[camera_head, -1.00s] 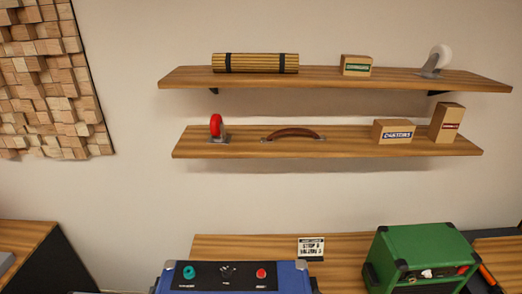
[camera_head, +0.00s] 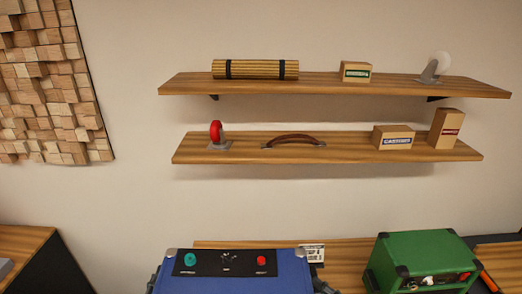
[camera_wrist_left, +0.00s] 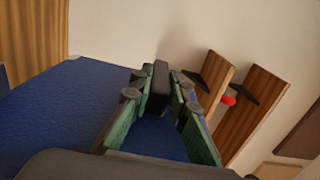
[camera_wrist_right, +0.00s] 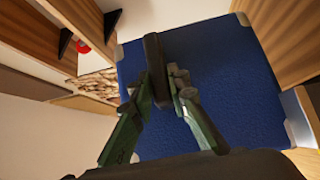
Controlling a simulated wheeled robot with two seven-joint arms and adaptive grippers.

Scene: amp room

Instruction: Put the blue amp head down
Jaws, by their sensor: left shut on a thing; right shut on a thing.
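The blue amp head (camera_head: 290,272) is at the bottom of the head view, its black control panel with teal and red knobs showing. Its lower part is cut off. My left gripper (camera_wrist_left: 158,95) is shut on a black side handle of the amp, seen in the left wrist view against the blue side (camera_wrist_left: 65,105). My right gripper (camera_wrist_right: 165,80) is shut on the black handle at the other side, with the blue side (camera_wrist_right: 225,80) behind it. In the head view only dark bits of both grippers show beside the amp. The amp's underside is hidden.
A green amp (camera_head: 422,262) stands to the right. Two wall shelves (camera_head: 345,84) hold boxes, casters and a handle above. A dark-sided wooden cabinet (camera_head: 25,240) is at left.

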